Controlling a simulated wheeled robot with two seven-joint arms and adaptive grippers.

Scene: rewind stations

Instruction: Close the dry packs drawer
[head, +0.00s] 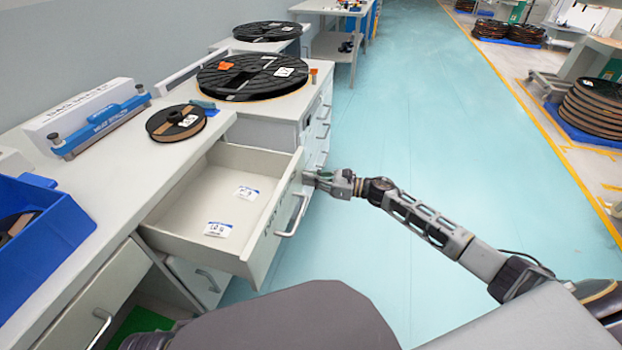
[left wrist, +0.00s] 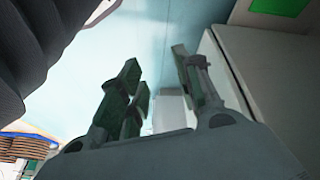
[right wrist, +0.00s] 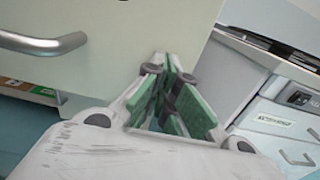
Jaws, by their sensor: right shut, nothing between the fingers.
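The open drawer (head: 185,205) sticks out from under the long bench, with two white packets (head: 218,229) lying inside. Its front panel carries a bar handle (head: 293,214), which also shows at the upper left of the right wrist view (right wrist: 40,42). My right gripper (head: 308,178) is shut and empty, its fingertips at the drawer front's far end, beyond the handle; whether they touch is hard to tell. In the right wrist view its green-padded fingers (right wrist: 172,85) meet against the pale panel. My left gripper (left wrist: 155,95) shows in the left wrist view with its fingers apart, near a pale cabinet side.
The bench (head: 90,190) holds a blue sealer (head: 100,128), a small reel (head: 176,122) and a blue bin (head: 40,225). A large black reel (head: 252,76) lies on the cabinet beyond the drawer. The teal floor (head: 420,120) to the right is clear.

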